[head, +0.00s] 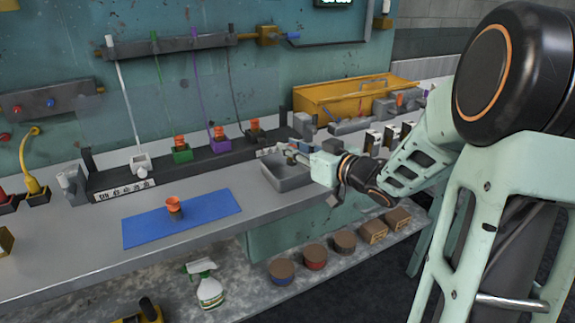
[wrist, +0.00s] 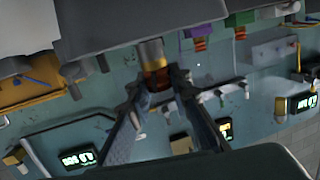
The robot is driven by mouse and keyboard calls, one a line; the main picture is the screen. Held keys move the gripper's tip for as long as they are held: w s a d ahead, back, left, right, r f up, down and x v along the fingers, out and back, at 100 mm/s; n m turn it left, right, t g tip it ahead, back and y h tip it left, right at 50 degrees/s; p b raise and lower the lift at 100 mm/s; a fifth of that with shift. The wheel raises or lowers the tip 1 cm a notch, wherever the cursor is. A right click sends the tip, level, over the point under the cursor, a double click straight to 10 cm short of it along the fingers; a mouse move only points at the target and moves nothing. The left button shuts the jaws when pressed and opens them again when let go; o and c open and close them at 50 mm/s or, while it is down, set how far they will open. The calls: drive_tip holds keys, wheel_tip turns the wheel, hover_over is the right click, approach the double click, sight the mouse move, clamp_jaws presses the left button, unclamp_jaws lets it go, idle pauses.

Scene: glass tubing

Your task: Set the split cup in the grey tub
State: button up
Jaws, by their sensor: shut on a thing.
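My gripper (head: 298,154) is at the back of the grey tub (head: 287,184), above its rim in the head view. In the wrist view its fingers (wrist: 161,86) are shut on a small cup (wrist: 153,52) with a pale metallic band and an orange-brown part. No split can be made out on it at this size. In the head view the held cup is too small and covered to tell clearly. Another orange-topped cup (head: 174,207) stands upright on the blue mat (head: 213,208).
Orange-topped pieces stand in a green holder (head: 182,155), a purple holder (head: 220,145) and a dark one behind the tub. A yellow bin (head: 335,97) is at the back right. A spray bottle (head: 209,290) stands low in front. The grey counter left of the mat is clear.

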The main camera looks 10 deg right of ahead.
sight(289, 160)
drive_tip(key=shift+w+a+f, duration=0.1)
drive_tip(key=shift+w+f, duration=0.25)
drive_tip(key=shift+f, duration=0.05)
drive_tip(key=shift+w+f+b, duration=0.15)
drive_tip(key=shift+f+b, duration=0.25)
drive_tip(key=shift+f, duration=0.5)
drive_tip(key=shift+w+f+b, duration=0.1)
drive_tip(key=shift+f+b, duration=0.25)
drive_tip(key=shift+f, duration=0.5)
drive_tip(key=shift+f, duration=0.1)
drive_tip(key=shift+f, duration=0.15)
drive_tip(key=o, duration=0.9)
drive_tip(key=shift+o, duration=0.2)
drive_tip(key=shift+r, duration=0.3)
drive_tip(key=p+v, duration=0.2)
drive_tip(key=v, duration=1)
